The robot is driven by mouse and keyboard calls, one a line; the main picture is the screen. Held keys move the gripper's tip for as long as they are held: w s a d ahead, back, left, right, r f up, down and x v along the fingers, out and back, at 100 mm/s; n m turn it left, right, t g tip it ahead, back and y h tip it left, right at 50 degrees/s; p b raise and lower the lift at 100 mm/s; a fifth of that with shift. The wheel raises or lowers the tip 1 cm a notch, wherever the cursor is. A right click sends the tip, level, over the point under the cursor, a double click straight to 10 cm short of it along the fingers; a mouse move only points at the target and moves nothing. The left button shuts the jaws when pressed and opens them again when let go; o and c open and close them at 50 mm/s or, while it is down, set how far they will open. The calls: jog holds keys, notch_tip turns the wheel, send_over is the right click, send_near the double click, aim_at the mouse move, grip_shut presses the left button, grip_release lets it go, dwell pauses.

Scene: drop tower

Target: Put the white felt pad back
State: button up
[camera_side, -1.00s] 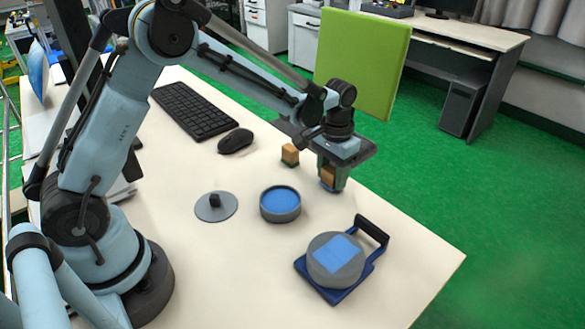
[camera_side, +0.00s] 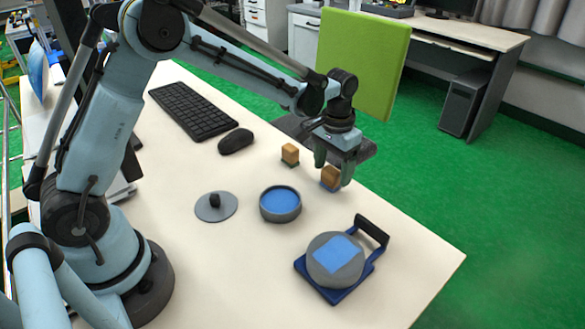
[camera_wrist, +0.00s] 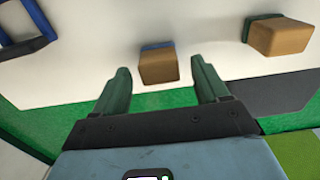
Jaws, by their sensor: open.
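I cannot make out a white felt pad in either view. My gripper (camera_side: 334,168) is open above the right side of the table. Its fingers stand apart on either side of a wooden block with a blue base (camera_side: 330,178), which rests on the table. In the wrist view this block (camera_wrist: 158,67) shows between the fingertips of my gripper (camera_wrist: 159,72), with a gap on each side. A second wooden block, with a green base (camera_side: 290,154), stands to its left; it also shows in the wrist view (camera_wrist: 280,38).
A round grey dish with a blue inside (camera_side: 281,216) and a grey disc with a dark knob (camera_side: 228,210) lie nearer. A grey round piece with a light-blue square (camera_side: 337,275) sits on a blue handled tray (camera_side: 334,299). A mouse (camera_side: 236,141) and keyboard (camera_side: 192,110) lie behind.

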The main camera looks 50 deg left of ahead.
aim_at(332, 169)
notch_tip(332, 169, up, 10)
jog(key=s+a+t, duration=0.1)
jog(key=s+t, duration=0.2)
jog(key=s, duration=0.5)
jog(key=s+a+r+t, duration=0.1)
jog(key=s+t, duration=0.3)
jog(key=s, duration=0.5)
jog(key=shift+a, duration=0.75)
